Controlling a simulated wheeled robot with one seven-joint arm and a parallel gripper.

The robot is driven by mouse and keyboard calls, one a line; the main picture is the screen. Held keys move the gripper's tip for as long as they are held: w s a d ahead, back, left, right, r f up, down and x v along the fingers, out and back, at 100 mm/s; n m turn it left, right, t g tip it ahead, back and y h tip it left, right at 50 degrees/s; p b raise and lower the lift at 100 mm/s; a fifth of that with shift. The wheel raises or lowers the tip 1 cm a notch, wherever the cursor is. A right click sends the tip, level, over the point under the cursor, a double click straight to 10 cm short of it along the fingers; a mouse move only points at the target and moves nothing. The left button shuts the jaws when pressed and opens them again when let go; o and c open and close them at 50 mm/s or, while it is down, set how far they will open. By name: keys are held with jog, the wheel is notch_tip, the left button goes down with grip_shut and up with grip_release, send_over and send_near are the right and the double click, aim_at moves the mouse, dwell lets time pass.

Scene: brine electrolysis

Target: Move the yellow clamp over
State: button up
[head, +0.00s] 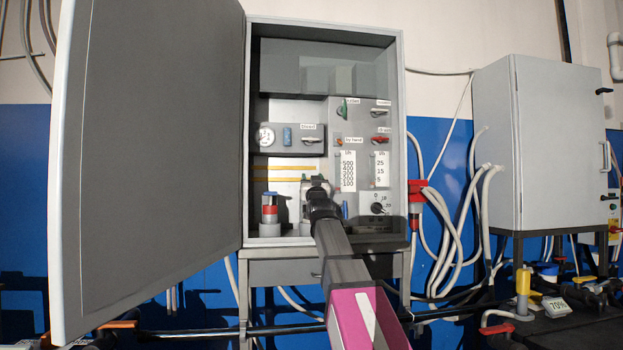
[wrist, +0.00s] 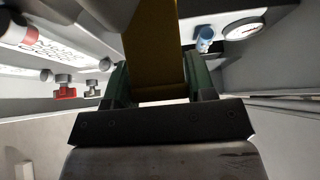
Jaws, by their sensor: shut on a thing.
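The yellow clamp shows in the wrist view as a dark yellow flat bar (wrist: 168,45) running up from between my fingers. My gripper (wrist: 158,84) has its two green-sided fingers on either side of the bar and is shut on it. In the head view my gripper (head: 318,188) is inside the open grey cabinet (head: 251,130), low and near the middle. Two thin yellow horizontal strips (head: 280,179) show just left of it. I cannot tell which of them is the held bar. The gripper and forearm hide part of the cabinet's lower middle.
The cabinet door (head: 150,150) stands wide open at the left. Left of my gripper is a red-and-blue fitting (head: 269,208). A round gauge (head: 265,137), labelled valves, scales (head: 348,170) and a black knob (head: 377,208) surround the arm. The cabinet walls leave little side room.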

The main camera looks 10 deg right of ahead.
jog(key=shift+s+f, duration=0.35)
jog(key=shift+f, duration=0.2)
jog(key=shift+s+f, duration=0.3)
jog(key=shift+f, duration=0.8)
jog(key=o, duration=1.3)
jog(key=v, duration=1.1)
